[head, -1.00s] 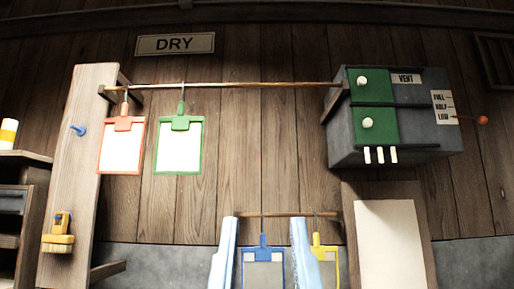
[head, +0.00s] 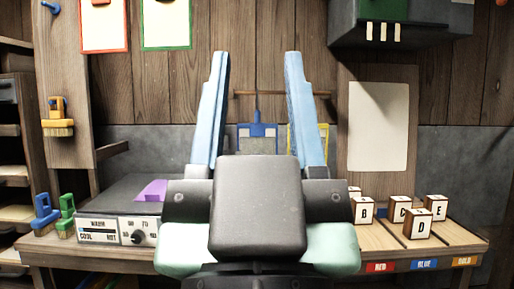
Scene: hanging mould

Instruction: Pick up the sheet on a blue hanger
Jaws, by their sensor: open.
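The sheet on the blue hanger (head: 257,139) hangs from the lower wooden rod (head: 270,93). Its face is grey inside a blue frame, and its lower part is hidden behind my gripper. My gripper (head: 254,60) is open and empty, with its two light blue fingers pointing up on either side of the blue hanger in the picture. I cannot tell how far behind the fingers the sheet is. A yellow-framed sheet (head: 322,131) hangs just to the right on the same rod, partly covered by the right finger.
Red-framed (head: 104,25) and green-framed (head: 166,22) sheets hang higher at left. A pale panel (head: 378,126) stands at right. The bench holds lettered blocks (head: 417,223), a warm/cool control box (head: 120,229) and blue and green tools (head: 46,213) at left. A vent box is at upper right.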

